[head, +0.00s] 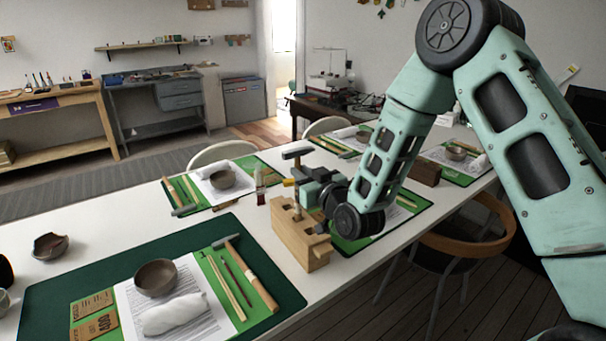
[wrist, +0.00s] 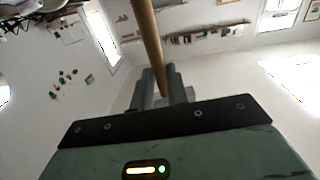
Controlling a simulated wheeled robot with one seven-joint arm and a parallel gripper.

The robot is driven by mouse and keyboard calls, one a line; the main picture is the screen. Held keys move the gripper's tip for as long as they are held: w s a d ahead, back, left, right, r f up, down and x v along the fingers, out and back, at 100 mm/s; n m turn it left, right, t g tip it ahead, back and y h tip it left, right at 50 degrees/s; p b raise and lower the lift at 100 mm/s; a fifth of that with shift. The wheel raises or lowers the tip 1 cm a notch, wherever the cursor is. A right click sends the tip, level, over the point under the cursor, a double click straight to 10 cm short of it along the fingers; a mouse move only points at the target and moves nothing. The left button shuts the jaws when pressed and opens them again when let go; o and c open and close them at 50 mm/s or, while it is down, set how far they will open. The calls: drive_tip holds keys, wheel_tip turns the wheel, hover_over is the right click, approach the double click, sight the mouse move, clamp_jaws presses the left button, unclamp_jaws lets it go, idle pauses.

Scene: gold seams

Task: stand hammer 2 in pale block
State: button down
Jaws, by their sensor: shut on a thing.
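The pale block (head: 302,246) is a wooden block with holes in its top, standing on the white table beside the front mat. My gripper (head: 296,184) is shut on a hammer, taken to be hammer 2, above the block. The hammer's dark head (head: 298,153) is at the top, and its wooden handle runs down towards the block's top. The handle's lower end lies at or near the block; I cannot tell whether it is inside a hole. The wrist view shows the wooden handle (wrist: 147,35) between the fingers.
Another hammer (head: 262,289) lies on the front green mat, beside a brown bowl (head: 155,278) and a white cloth (head: 174,314). A small bottle (head: 260,194) stands behind the block. More mats with bowls and tools lie along the table. A broken bowl (head: 50,247) is at left.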

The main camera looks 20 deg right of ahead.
drive_tip(key=shift+f, duration=0.25)
idle(0.3)
drive_tip(key=c, duration=1.3)
unclamp_jaws()
drive_tip(key=b+v, duration=0.3)
drive_tip(key=v, duration=0.6)
